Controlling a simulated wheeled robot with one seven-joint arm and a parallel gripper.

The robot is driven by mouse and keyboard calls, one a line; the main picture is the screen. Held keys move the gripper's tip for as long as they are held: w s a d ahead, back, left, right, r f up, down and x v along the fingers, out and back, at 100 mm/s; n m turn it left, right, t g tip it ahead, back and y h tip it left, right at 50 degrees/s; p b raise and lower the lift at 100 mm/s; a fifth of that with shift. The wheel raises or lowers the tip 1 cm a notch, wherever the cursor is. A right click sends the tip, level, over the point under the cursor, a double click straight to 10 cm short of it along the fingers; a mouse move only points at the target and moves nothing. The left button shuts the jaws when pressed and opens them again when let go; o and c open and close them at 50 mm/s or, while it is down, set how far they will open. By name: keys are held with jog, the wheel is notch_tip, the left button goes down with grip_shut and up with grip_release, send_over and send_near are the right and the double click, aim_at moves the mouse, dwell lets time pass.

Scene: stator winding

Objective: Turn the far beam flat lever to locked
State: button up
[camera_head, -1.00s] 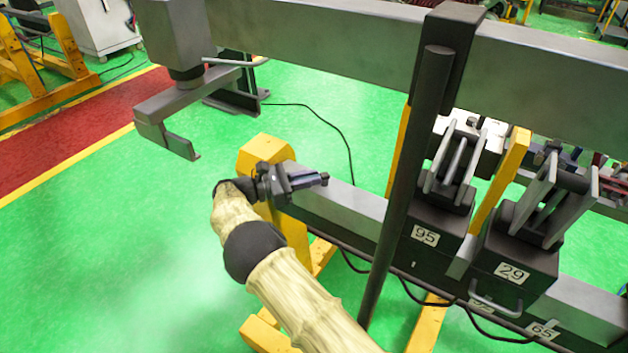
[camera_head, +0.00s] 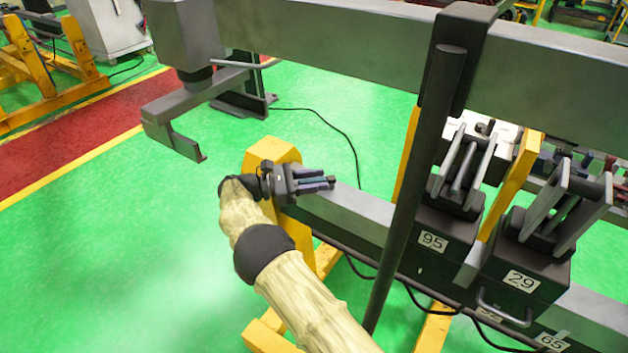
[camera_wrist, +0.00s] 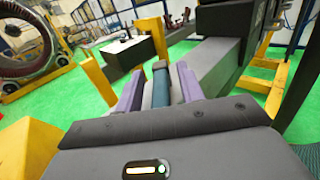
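My gripper (camera_head: 318,182) is near the yellow end of the lower grey beam (camera_head: 350,212) in the head view, its fingers pointing right along it. In the wrist view the purple and teal finger parts (camera_wrist: 160,88) point ahead; their exact opening is unclear. No held thing is visible. Flat-plated clamp levers stand raised on the boxes marked 95 (camera_head: 462,175) and 29 (camera_head: 562,210), well right of my gripper. I cannot tell which lever is the far beam flat lever, or whether it is locked.
A dark upright bar (camera_head: 412,190) stands between my gripper and the boxes. The upper grey beam (camera_head: 330,38) crosses the top, with a grey hooked bracket (camera_head: 175,120) at left. Green floor (camera_head: 110,240) is clear at left.

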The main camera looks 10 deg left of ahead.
aim_at(314, 179)
notch_tip(314, 179, up, 10)
jog(key=shift+b, duration=0.8)
jog(key=shift+c, duration=0.2)
